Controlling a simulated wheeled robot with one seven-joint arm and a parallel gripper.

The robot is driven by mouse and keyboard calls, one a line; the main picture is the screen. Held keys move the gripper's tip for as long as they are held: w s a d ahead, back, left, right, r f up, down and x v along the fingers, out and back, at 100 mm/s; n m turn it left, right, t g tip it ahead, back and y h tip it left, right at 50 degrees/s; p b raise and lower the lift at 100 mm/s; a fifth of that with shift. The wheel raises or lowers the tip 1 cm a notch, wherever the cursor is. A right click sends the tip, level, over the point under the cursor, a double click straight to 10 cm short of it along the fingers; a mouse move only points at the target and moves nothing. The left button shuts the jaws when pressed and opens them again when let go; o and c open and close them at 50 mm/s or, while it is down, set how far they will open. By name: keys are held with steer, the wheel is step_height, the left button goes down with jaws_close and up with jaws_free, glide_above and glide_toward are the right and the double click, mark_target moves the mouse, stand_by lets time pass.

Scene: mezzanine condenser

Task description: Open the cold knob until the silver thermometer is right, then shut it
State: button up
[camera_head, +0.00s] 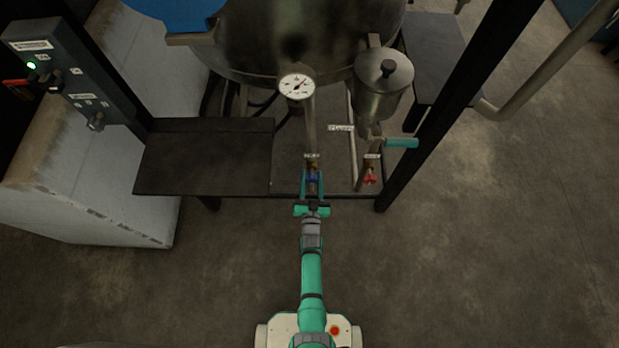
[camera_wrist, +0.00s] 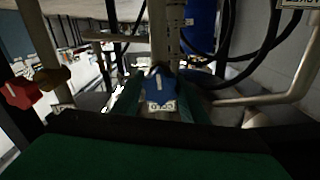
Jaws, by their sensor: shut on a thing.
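A blue knob (camera_head: 312,181) sits low on the pipe at the front of the vessel, with a small label above it. In the wrist view the blue knob (camera_wrist: 155,84) shows a white pointer line, beside a plate that appears to read COLD upside down. My gripper (camera_head: 312,188) is shut on the blue knob, one green finger on each side. A round white-faced, silver-rimmed thermometer (camera_head: 297,86) stands above on the same pipe. Its needle points up and to the right; the scale is too small to read.
A red knob (camera_head: 370,179) sits to the right of the blue one, under a metal pot (camera_head: 382,85) with a teal handle (camera_head: 401,143). A dark platform (camera_head: 205,165) lies left. A black post (camera_head: 455,100) stands right. A control panel (camera_head: 65,72) shows a green light.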

steer(key=n, duration=0.5)
steer(key=shift+a+n, duration=0.1)
steer(key=shift+n, duration=0.3)
steer(key=n, duration=0.4)
steer(key=shift+n, duration=0.3)
steer(key=n, duration=0.4)
steer(key=shift+w+a, duration=0.1)
steer(key=shift+w, duration=0.1)
steer(key=shift+a+n, duration=0.25)
steer(key=shift+n, duration=0.95)
steer(key=shift+s+d+n, duration=0.15)
steer(key=shift+n, duration=0.85)
steer(key=shift+s+d+f+n, duration=0.1)
steer(key=shift+d+n, duration=0.15)
steer(key=shift+n, duration=0.55)
steer(key=shift+a, duration=0.1)
